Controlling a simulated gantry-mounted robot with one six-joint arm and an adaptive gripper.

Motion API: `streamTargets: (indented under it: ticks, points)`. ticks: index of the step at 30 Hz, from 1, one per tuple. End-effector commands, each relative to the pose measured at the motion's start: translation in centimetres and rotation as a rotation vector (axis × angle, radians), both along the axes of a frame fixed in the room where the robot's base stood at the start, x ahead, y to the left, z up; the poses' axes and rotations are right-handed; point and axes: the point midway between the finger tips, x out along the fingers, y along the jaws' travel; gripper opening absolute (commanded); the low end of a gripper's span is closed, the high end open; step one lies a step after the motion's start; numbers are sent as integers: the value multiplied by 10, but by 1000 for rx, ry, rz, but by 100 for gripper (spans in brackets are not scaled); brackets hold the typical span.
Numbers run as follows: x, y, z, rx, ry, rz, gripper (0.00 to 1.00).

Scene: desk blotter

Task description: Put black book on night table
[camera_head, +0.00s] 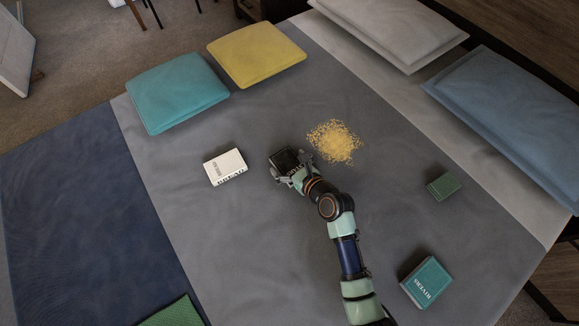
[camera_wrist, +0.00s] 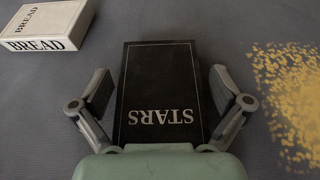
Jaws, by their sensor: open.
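The black book (camera_wrist: 158,85) with "STARS" on its cover lies flat on the grey bed cover. In the wrist view it sits between the two fingers of my gripper (camera_wrist: 160,92), with a gap showing on each side. My gripper is open around it. In the head view the black book (camera_head: 284,160) shows just beyond my gripper (camera_head: 288,172), partly covered by it. No night table can be made out for certain; a dark wooden piece (camera_head: 250,10) at the top edge is cut off.
A white "BREAD" book (camera_head: 225,167) lies left of the black book. Yellow crumb-like bits (camera_head: 334,141) lie to its right. A green book (camera_head: 443,186) and a teal "RIVERS" book (camera_head: 427,282) lie further right. Teal (camera_head: 177,88) and yellow pillows (camera_head: 256,54) lie beyond.

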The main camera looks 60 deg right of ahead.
Motion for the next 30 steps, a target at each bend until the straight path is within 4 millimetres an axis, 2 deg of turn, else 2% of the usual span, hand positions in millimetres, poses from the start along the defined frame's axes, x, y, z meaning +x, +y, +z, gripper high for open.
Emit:
streamTargets:
  ticks: [3, 15, 23, 26, 29, 30]
  points:
    - [0, 0, 1, 0, 0, 0, 100]
    - [-1, 0, 1, -1, 0, 0, 35]
    - [-1, 0, 7, -1, 0, 0, 35]
    - [0, 0, 19, -3, -2, 0, 35]
    - [0, 0, 41, -2, -2, 0, 35]
    - [0, 0, 54, -3, -2, 0, 35]
